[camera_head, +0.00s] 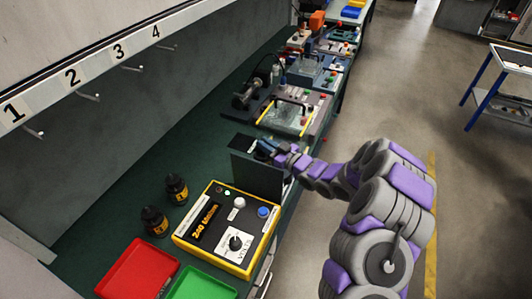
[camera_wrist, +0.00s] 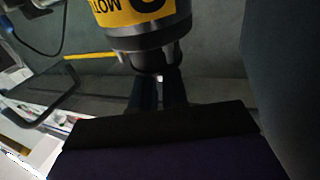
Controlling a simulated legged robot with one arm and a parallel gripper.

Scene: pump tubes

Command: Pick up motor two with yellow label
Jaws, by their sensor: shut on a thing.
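A dark, round motor with a yellow label (camera_wrist: 145,12) fills the top of the wrist view. The label reads "MOT" with part of a black numeral, upside down and cut off by the frame edge. My gripper (camera_wrist: 157,80) is shut on the narrow end of this motor. In the head view my gripper (camera_head: 266,149) is beside a dark upright panel (camera_head: 257,176), and the held motor cannot be made out there. Two other black motors with yellow labels, one farther (camera_head: 177,190) and one nearer (camera_head: 155,222), stand on the green bench; their numerals are too small to be sure of.
A yellow-edged control box (camera_head: 222,256) sits on the bench in front of the panel. A red bin (camera_head: 138,270) and a green bin (camera_head: 200,285) are nearest. Numbered hooks line the left wall. Several devices crowd the far bench.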

